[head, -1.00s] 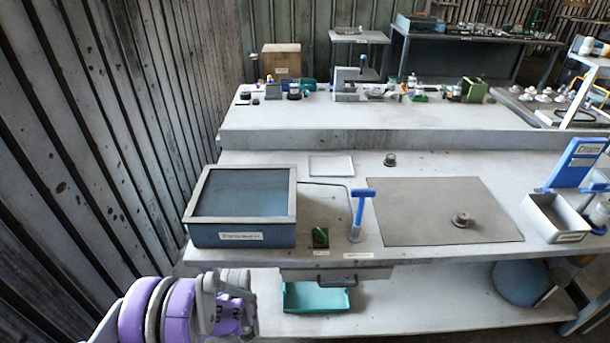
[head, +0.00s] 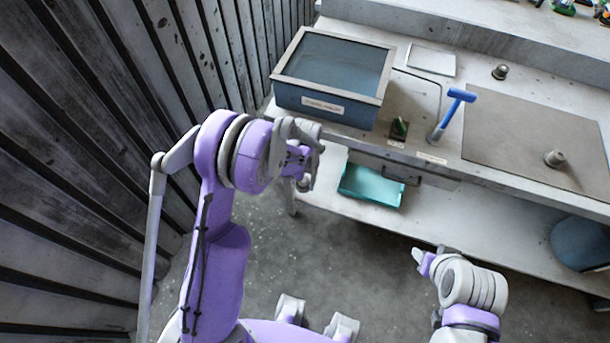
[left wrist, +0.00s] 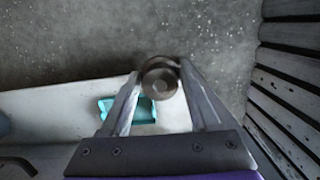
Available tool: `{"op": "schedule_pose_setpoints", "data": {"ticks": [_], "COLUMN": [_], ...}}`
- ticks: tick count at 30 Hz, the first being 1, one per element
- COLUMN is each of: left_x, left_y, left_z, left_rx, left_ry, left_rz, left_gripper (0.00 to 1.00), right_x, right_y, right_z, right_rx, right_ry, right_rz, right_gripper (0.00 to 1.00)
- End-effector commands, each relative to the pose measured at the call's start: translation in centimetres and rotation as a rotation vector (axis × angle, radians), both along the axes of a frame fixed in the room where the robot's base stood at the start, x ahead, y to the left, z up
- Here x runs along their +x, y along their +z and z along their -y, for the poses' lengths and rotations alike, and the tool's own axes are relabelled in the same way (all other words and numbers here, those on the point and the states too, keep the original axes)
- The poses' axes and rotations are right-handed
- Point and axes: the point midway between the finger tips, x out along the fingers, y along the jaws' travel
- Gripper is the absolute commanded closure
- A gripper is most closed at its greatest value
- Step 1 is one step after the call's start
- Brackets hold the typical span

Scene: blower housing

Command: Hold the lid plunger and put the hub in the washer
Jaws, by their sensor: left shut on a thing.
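The washer (head: 290,98) is a blue box with a grey rim and a dark blue-grey top face at the bench's left end. The lid plunger (head: 452,108) is a blue T-handle standing upright right of it; no gripper touches it. My left gripper (head: 303,180) is in front of and below the washer, clear of the bench. In the left wrist view my left gripper (left wrist: 160,88) is shut on a round dark-grey metal part, seemingly the hub (left wrist: 160,82). My right gripper (head: 420,257) is low in front of the bench; its fingers are too small to read.
Two similar metal parts stand on the bench, one at the back (head: 500,72) and one on the grey mat (head: 510,135). A small green-black switch (head: 400,128) sits beside the plunger. A teal tray (head: 370,186) lies on the lower shelf. A ribbed wall (head: 90,150) stands close on the left.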

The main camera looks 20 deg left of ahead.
Motion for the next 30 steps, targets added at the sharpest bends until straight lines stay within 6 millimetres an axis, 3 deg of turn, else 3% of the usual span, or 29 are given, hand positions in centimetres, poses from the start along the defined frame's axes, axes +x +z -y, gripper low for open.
{"op": "schedule_pose_setpoints", "data": {"ticks": [1,8,15,24,30], "left_x": [0.8,3.1,5.4,6.1,5.7], "left_y": [2.1,10.2,19.8,31.3,35.2], "left_z": [0.1,0.2,0.6,1.2,1.3], "left_rx": [0.0,0.0,-0.001,0.0,0.0], "left_ry": [-0.015,-0.077,-0.253,-0.513,-0.606], "left_rz": [0.001,0.002,0.005,0.002,0.0], "left_gripper": [1.0,1.0,1.0,1.0,1.0], "right_x": [0.0,0.1,0.5,0.9,1.0], "right_y": [0.1,0.4,1.4,2.6,2.9], "right_z": [0.0,0.0,0.0,0.0,0.0], "right_rx": [0.0,0.0,0.0,0.0,0.0], "right_ry": [0.0,0.0,0.0,0.0,0.0], "right_rz": [0.001,0.003,0.009,0.017,0.02], "right_gripper": [0.5,0.5,0.5,0.5,0.5]}}
